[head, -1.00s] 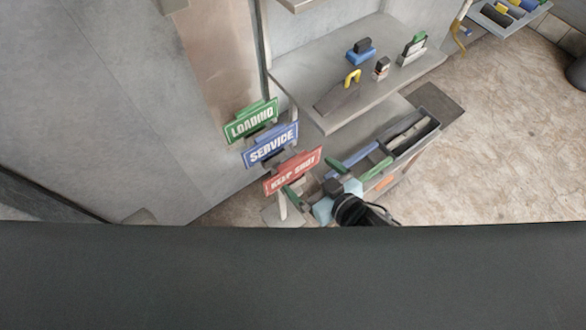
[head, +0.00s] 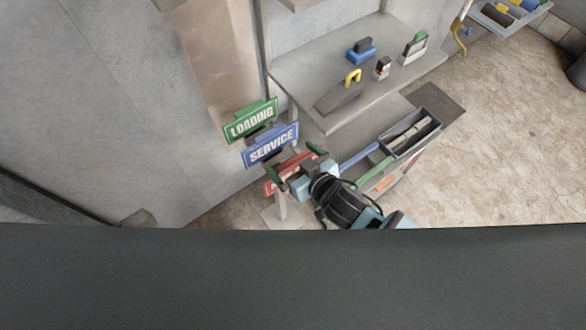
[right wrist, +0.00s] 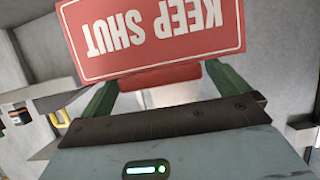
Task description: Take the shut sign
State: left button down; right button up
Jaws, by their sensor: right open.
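The red KEEP SHUT sign (head: 274,184) is the lowest of three signs on a pale stand in the head view, partly hidden by my right gripper. It fills the top of the right wrist view (right wrist: 150,38), its lettering upside down. My right gripper (head: 297,162) is open at the sign. In the right wrist view its two green fingers (right wrist: 160,88) stand apart, with a red part of the sign's edge between them. I cannot tell whether they touch it. My left gripper is not in view.
A green LOADING sign (head: 251,121) and a blue SERVICE sign (head: 270,147) sit just above the red one. A grey shelf (head: 330,62) with brushes and a scraper is to the right. Open floor (head: 500,150) lies right.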

jog(key=shift+w, duration=0.1)
jog(key=c, duration=1.1)
